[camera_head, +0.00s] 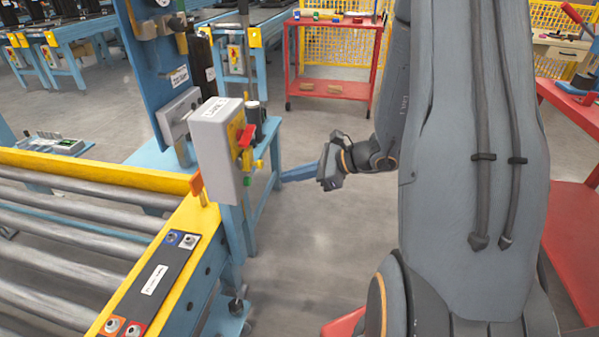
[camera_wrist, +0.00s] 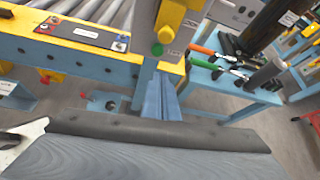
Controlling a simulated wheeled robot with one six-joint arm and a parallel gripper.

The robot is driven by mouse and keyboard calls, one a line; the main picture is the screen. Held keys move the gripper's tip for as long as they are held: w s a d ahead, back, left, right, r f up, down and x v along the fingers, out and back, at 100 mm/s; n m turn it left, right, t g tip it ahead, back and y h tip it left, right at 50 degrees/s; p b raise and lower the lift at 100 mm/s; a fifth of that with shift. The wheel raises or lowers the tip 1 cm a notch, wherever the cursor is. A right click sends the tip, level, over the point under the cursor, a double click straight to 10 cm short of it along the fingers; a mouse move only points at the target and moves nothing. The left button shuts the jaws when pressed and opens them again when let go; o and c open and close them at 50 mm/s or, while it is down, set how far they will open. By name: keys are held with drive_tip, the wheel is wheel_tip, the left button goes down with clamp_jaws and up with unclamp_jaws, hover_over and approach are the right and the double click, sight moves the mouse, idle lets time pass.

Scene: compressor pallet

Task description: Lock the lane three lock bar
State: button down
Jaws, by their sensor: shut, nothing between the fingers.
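A grey control box (camera_head: 219,150) is mounted beside the blue post at the conveyor's corner. Its side has a yellow plate with a red handle (camera_head: 246,137) and a green button (camera_head: 247,181). In the wrist view the box's yellow side and green button (camera_wrist: 157,50) show at the top. I cannot tell which part is the lane three lock bar. My gripper (camera_head: 284,176) is right of the box, apart from it, with blue fingers shut and empty; they also show in the wrist view (camera_wrist: 162,82).
The roller conveyor (camera_head: 150,178) fills the left, with a button panel (camera_head: 153,281) on its rail. A blue bench (camera_wrist: 225,88) with tools stands behind the box. A red cart (camera_head: 333,88) stands at the back, and red shelving at right. The floor around my gripper is clear.

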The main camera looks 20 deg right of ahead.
drive_tip(key=shift+w+a+r+p, duration=0.15)
drive_tip(key=shift+w+a+r, duration=0.1)
drive_tip(key=shift+w+a, duration=0.4)
drive_tip(key=shift+w+a+r+p, duration=0.2)
drive_tip(key=shift+w+a, duration=0.1)
drive_tip(key=shift+a, duration=0.55)
drive_tip(key=shift+w+a+r+p, duration=0.15)
drive_tip(key=shift+w+a+r, duration=0.1)
drive_tip(key=shift+w+a, duration=0.4)
drive_tip(key=shift+s, duration=0.15)
wheel_tip(320, 180, up, 3)
drive_tip(key=shift+a+r+p, duration=0.1)
drive_tip(key=shift+r+p, duration=0.1)
drive_tip(key=shift+p, duration=0.85)
drive_tip(key=shift+r, duration=0.15)
drive_tip(key=b, duration=0.3)
approach(262, 162)
drive_tip(key=d+f, duration=0.1)
drive_tip(key=s+d+f, duration=0.1)
drive_tip(key=d, duration=0.1)
drive_tip(key=shift+s+d+f, duration=0.1)
drive_tip(key=shift+s+f, duration=0.1)
drive_tip(key=shift+f, duration=0.2)
